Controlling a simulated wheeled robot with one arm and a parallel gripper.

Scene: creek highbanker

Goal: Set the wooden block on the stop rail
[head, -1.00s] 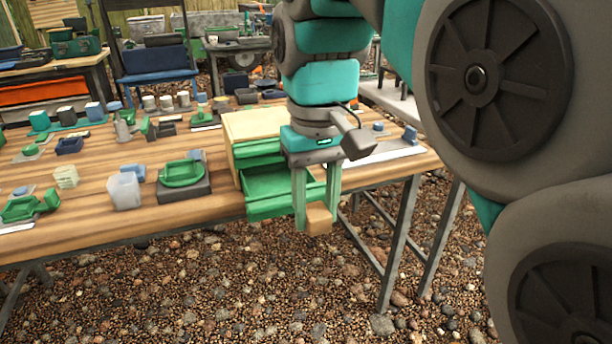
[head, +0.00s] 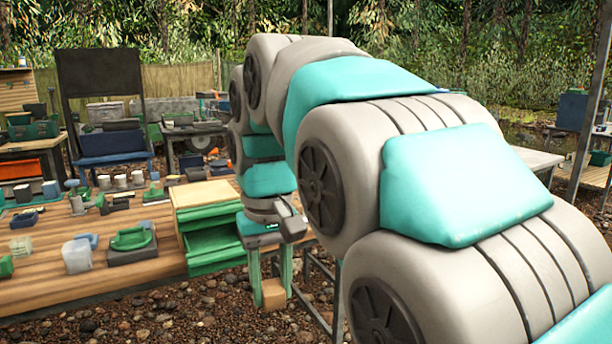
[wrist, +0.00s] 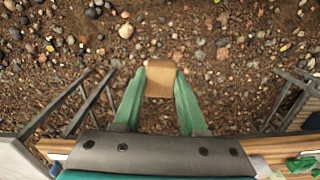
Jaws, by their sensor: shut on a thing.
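The wooden block (head: 273,293) is a small tan-brown block. My gripper (head: 271,284) points down and is shut on it, with one green finger on each side. In the head view, the block hangs in front of the table's near edge, to the right of the open green drawer. In the wrist view, the block (wrist: 160,80) sits between the fingertips of my gripper (wrist: 160,74), with gravel far below it. I cannot make out the stop rail in either current view; my arm covers the right part of the table.
A drawer box (head: 205,195) with green drawers pulled open stands at the edge of the wooden table (head: 130,285). Grey metal legs (wrist: 85,105) show in the wrist view.

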